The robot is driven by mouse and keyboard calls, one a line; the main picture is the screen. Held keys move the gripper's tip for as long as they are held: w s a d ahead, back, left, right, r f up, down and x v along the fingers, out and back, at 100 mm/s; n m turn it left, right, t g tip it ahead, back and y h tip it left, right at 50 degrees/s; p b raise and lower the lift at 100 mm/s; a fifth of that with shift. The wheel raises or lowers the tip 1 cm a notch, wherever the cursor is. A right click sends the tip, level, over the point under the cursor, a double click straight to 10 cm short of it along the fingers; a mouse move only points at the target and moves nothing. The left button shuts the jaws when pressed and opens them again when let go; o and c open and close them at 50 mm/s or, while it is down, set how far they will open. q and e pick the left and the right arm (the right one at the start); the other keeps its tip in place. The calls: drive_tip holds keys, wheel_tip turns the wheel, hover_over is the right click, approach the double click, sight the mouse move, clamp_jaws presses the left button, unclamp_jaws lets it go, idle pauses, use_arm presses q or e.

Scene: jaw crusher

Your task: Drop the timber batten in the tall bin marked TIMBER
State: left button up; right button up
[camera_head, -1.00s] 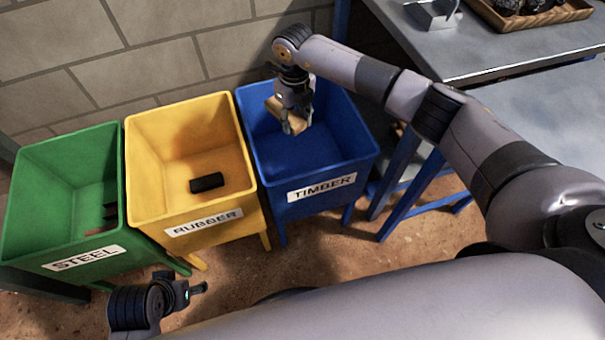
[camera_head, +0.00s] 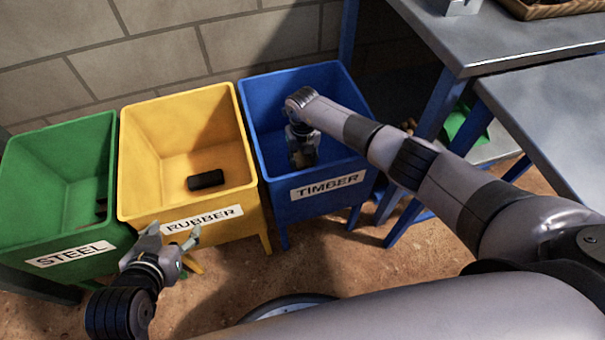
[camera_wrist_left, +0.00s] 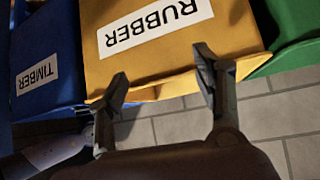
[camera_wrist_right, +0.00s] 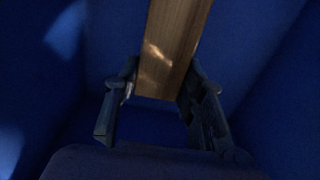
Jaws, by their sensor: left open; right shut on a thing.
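The blue bin marked TIMBER (camera_head: 262,110) is the rightmost of the row in the head view. My right gripper (camera_head: 303,160) reaches down inside it. In the right wrist view the timber batten (camera_wrist_right: 172,45) sits between the fingers of my right gripper (camera_wrist_right: 160,98), shut on its near end, with blue bin walls around. The batten is mostly hidden by my arm in the head view. My left gripper (camera_head: 172,238) is open and empty in front of the yellow bin. In the left wrist view its fingers (camera_wrist_left: 160,90) are spread near the RUBBER label.
The yellow RUBBER bin (camera_head: 140,165) holds a black block (camera_head: 205,180). The green STEEL bin (camera_head: 50,200) stands left of it with dark pieces inside. A grey metal table (camera_head: 500,40) is at the right, with a tray (camera_head: 545,8) on top.

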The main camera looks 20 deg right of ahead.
wheel_tip(320, 180, down, 3)
drive_tip(key=shift+r+b, duration=0.2)
drive_tip(key=shift+b, duration=0.2)
drive_tip(key=shift+f, duration=0.2)
wheel_tip(320, 180, down, 4)
drive_tip(key=shift+r+b, duration=0.15)
drive_tip(key=shift+b, duration=0.95)
use_arm(q)
drive_tip(key=w+d+r+t+h, duration=0.1)
drive_tip(key=w+d+r+t, duration=0.1)
drive_tip(key=r, duration=0.4)
drive_tip(key=w+d+r+t+h, duration=0.1)
drive_tip(key=w+r+t, duration=0.3)
drive_tip(key=r+t, duration=0.2)
drive_tip(key=shift+w+d+r+t+h, duration=0.3)
drive_tip(key=shift+d+r+h, duration=0.1)
drive_tip(key=shift+r, duration=0.1)
drive_tip(key=shift+r, duration=0.25)
use_arm(e)
drive_tip(key=o, duration=1.1)
use_arm(q)
drive_tip(key=shift+r+t, duration=0.4)
use_arm(e)
drive_tip(key=shift+o, duration=0.3)
use_arm(q)
drive_tip(key=shift+f, duration=0.1)
